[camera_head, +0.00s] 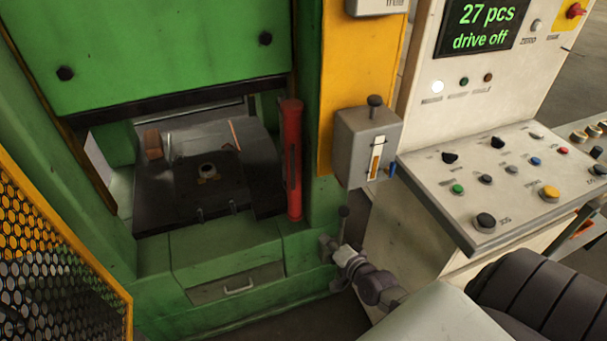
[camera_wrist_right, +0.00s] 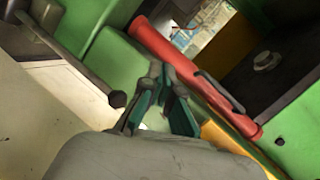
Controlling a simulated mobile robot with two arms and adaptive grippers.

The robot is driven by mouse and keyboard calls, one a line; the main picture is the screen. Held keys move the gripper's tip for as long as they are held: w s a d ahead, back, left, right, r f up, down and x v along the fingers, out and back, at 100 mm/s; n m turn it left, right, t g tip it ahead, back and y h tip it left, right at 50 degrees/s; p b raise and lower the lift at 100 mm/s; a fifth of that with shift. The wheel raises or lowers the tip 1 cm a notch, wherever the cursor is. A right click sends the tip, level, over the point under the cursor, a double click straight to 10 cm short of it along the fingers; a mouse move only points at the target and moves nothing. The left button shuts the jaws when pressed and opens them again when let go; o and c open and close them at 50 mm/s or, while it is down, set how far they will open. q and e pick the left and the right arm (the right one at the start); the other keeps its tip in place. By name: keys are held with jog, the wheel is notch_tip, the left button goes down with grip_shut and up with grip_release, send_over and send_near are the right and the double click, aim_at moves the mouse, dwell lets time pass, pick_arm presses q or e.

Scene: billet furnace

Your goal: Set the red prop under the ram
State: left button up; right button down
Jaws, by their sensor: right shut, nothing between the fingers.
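The red prop (camera_head: 292,160) is a long red bar with a dark slot or handle, standing upright at the right side of the press opening. In the right wrist view the prop (camera_wrist_right: 185,70) runs diagonally beyond my fingers. The ram (camera_head: 150,45) is the large green block above the opening, with the dark bed (camera_head: 175,200) below it. My right gripper (camera_head: 328,248) is at the lower right of the press, below and right of the prop's foot. Its fingers (camera_wrist_right: 163,78) are closed and empty, apart from the prop. My left gripper is not in view.
The control console (camera_head: 500,185) is to the right. A yellow mesh guard (camera_head: 60,260) is at the left. A drawer (camera_head: 235,288) is below the bed.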

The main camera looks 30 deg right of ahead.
aim_at(294, 171)
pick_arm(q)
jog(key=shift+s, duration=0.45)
pick_arm(e)
jog(key=w+r+m+t, duration=0.3)
jog(key=r+m, duration=0.1)
jog(key=r, duration=1)
jog(key=shift+w+d+r, duration=0.2)
jog(key=shift+d+r, duration=0.05)
jog(key=shift+d, duration=0.15)
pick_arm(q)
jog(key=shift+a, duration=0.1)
pick_arm(e)
jog(key=shift+w, duration=0.1)
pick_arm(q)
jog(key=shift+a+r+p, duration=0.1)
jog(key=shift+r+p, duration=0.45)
pick_arm(e)
jog(key=w, duration=1)
jog(key=shift+d, duration=0.2)
jog(key=shift+a, duration=0.1)
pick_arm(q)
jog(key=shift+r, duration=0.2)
pick_arm(e)
jog(key=shift+w+a, duration=0.1)
jog(key=shift+a, duration=0.45)
